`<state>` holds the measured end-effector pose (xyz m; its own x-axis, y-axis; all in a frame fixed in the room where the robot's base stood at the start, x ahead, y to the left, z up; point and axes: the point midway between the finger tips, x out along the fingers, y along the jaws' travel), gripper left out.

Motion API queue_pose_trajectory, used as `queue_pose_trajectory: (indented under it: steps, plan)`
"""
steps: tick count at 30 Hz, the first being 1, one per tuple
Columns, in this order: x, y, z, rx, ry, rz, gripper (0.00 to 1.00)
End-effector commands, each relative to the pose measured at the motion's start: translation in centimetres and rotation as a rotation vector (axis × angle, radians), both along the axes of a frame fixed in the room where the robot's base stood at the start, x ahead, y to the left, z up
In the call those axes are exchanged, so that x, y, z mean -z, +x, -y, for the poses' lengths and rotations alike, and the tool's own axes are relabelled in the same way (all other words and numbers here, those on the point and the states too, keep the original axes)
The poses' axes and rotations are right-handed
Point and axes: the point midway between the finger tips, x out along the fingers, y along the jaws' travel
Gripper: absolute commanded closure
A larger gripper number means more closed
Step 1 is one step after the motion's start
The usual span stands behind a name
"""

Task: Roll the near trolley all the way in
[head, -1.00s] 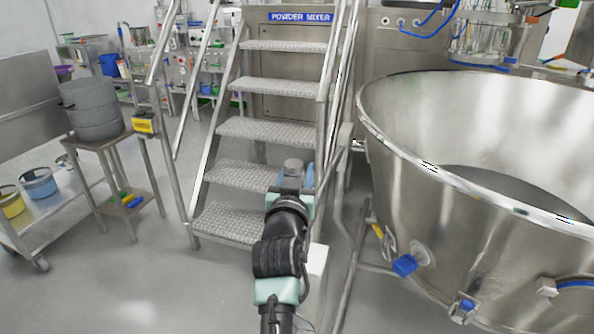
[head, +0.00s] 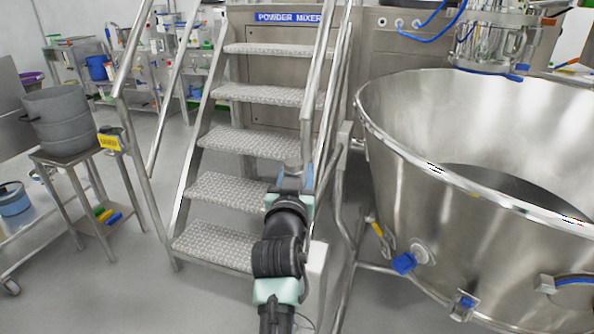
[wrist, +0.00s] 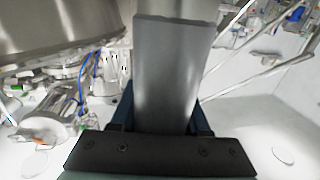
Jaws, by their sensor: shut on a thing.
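The near trolley carries a large steel bowl (head: 430,225), which fills the right of the head view. Its tube frame (head: 340,285) runs below the bowl's left side. My gripper (head: 294,180) is in front of the steps, left of the bowl. In the wrist view my gripper (wrist: 162,115) is shut on a smooth grey bar (wrist: 172,65), between its dark blue fingers. The bar looks like the trolley's handle, but its join to the frame is hidden. The bowl's wall (wrist: 60,30) shows at the upper left there.
Metal steps (head: 225,190) with handrails stand close ahead. Behind them is the steel cabinet labelled POWDER MIXER (head: 285,17). A stand (head: 70,158) with grey pans on it is at the left, beside a steel cart (head: 25,235). Clear floor (head: 130,290) lies front left.

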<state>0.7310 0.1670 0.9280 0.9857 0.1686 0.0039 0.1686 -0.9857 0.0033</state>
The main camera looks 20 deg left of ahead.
Motion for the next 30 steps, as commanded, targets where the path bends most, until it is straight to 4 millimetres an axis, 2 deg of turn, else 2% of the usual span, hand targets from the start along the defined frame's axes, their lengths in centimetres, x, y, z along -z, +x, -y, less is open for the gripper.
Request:
queue_pose_trajectory:
  steps: [1, 9, 10, 14, 25, 30]
  plan:
    - [1.1, 0.2, 1.2, 0.020, -0.005, -0.021, 1.00]
    - [1.0, 0.2, 1.2, 0.021, -0.004, -0.020, 1.00]
    - [1.0, 0.2, 1.2, 0.021, -0.004, -0.020, 0.49]
    - [0.9, 0.2, 1.1, 0.019, -0.004, -0.019, 0.25]
    - [0.4, 0.0, 0.6, 0.010, 0.000, -0.008, 0.25]
    - [0.3, -1.0, 0.7, 0.009, 0.000, -0.008, 0.25]
